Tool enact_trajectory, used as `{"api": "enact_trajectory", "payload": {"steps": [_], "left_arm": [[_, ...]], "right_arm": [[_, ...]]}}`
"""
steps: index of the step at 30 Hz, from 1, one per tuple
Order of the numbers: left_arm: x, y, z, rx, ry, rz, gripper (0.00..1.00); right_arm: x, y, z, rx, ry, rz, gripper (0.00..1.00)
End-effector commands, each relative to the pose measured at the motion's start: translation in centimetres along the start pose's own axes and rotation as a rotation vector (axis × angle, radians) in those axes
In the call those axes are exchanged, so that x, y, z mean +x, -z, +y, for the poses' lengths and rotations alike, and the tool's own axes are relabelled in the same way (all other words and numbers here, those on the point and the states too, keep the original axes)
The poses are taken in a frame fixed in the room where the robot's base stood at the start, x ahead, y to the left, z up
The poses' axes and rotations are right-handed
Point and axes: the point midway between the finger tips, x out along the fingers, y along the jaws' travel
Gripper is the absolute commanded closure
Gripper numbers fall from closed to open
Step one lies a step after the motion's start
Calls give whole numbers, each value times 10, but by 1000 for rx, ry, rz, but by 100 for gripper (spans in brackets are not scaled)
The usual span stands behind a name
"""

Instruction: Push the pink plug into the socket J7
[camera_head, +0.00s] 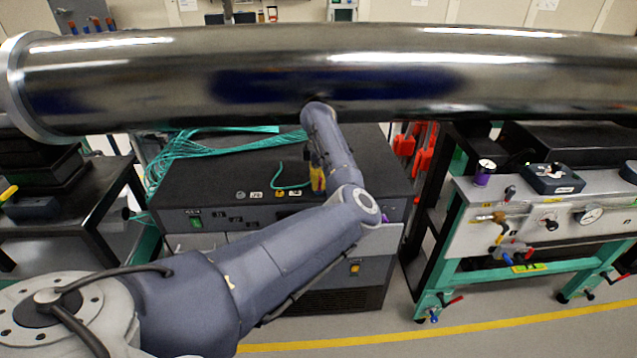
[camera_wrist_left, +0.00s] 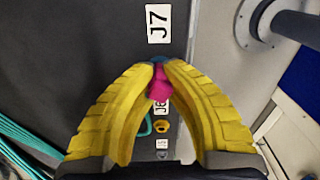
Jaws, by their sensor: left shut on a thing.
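The pink plug (camera_wrist_left: 160,84) is pinched between the yellow fingertips of my left gripper (camera_wrist_left: 160,72) in the left wrist view. Just beyond the fingertips is a dark blue round part (camera_wrist_left: 158,60), partly covered by them, next to the white J7 label (camera_wrist_left: 158,23); it looks like the socket J7. I cannot tell whether the plug touches it or is in it. In the head view my left gripper (camera_head: 318,180) is over the top of the black rack cabinet (camera_head: 215,168), and the plug is hidden. My right gripper is not in view.
A yellow socket (camera_wrist_left: 162,126) sits in line with the plug, by another label. Green cables (camera_head: 185,155) lie on the cabinet's left side. A large steel pipe (camera_head: 320,75) crosses above the cabinet. A bench with gauges (camera_head: 550,215) stands at the right.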

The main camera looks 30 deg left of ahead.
Motion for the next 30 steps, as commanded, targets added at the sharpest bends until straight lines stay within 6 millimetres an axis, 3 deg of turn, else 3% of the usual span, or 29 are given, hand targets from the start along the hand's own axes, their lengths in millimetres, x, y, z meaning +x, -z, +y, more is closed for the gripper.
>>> {"api": "enact_trajectory", "payload": {"steps": [7, 8, 14, 23, 30], "left_arm": [[0, 0, 0, 0, -1, 0, 100], [0, 0, 0, 0, -1, 0, 88], [0, 0, 0, 0, -1, 0, 66], [-2, 0, 0, -1, -1, -1, 66], [-32, -1, 1, -1, -3, -3, 66]], "right_arm": [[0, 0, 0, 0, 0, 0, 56], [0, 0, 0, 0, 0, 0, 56], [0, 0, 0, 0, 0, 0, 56], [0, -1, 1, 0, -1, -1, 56], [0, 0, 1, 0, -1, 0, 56]]}}
